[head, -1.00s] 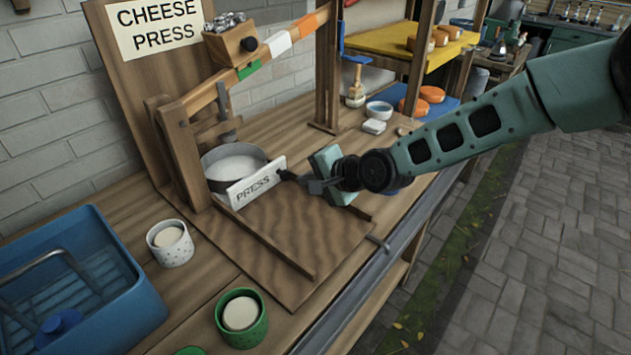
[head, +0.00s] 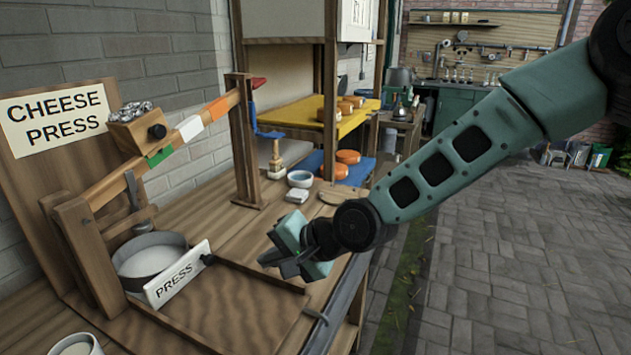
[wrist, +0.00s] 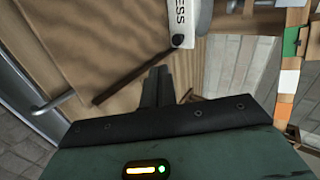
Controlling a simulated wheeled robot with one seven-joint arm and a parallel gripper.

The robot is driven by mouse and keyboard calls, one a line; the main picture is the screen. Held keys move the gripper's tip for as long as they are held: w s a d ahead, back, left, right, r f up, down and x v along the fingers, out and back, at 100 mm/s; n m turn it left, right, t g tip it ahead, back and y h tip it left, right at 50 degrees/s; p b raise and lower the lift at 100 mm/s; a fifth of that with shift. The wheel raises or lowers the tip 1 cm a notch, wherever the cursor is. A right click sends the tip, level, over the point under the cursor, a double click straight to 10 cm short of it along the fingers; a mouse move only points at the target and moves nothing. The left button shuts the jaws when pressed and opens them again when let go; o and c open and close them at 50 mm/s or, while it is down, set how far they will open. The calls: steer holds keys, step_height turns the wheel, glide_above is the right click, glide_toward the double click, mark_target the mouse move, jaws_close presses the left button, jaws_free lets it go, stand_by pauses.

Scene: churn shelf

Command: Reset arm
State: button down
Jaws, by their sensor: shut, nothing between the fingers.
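My gripper (head: 284,264) is at the end of my green arm, above the wooden bench and to the right of the white PRESS plate (head: 177,274). Its fingers (wrist: 157,88) are shut with nothing between them, and they stand apart from the plate. The PRESS plate, with a black knob at its right end, stands in front of a grey round pot (head: 150,262). It also shows at the top of the wrist view (wrist: 183,22).
The wooden cheese press lever (head: 165,150), with coloured bands and a weight box (head: 137,130), rises behind the pot. A wooden post (head: 243,140) stands further back. Orange cheeses lie on yellow and blue shelves (head: 290,112). Open paving (head: 500,250) lies to the right.

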steer(key=s+d+r+n+g+h, duration=0.1)
steer(key=s+d+n+h, duration=0.2)
steer(key=s+d, duration=0.5)
steer(key=s+d+r+n+g+h+p, duration=0.1)
steer(key=s+d+r+n+h, duration=0.1)
steer(key=s+d, duration=0.6)
steer(key=s+d+r+n+g+h, duration=0.1)
steer(key=s+d+r+n+h, duration=0.1)
steer(key=s+d+n+h, duration=0.2)
steer(key=s+d+n, duration=0.1)
steer(key=s+d, duration=0.2)
steer(key=d, duration=0.3)
steer(key=shift+s+d+r+g+h, duration=0.2)
steer(key=shift+s+d+g+h, duration=0.1)
steer(key=shift+s+d, duration=0.1)
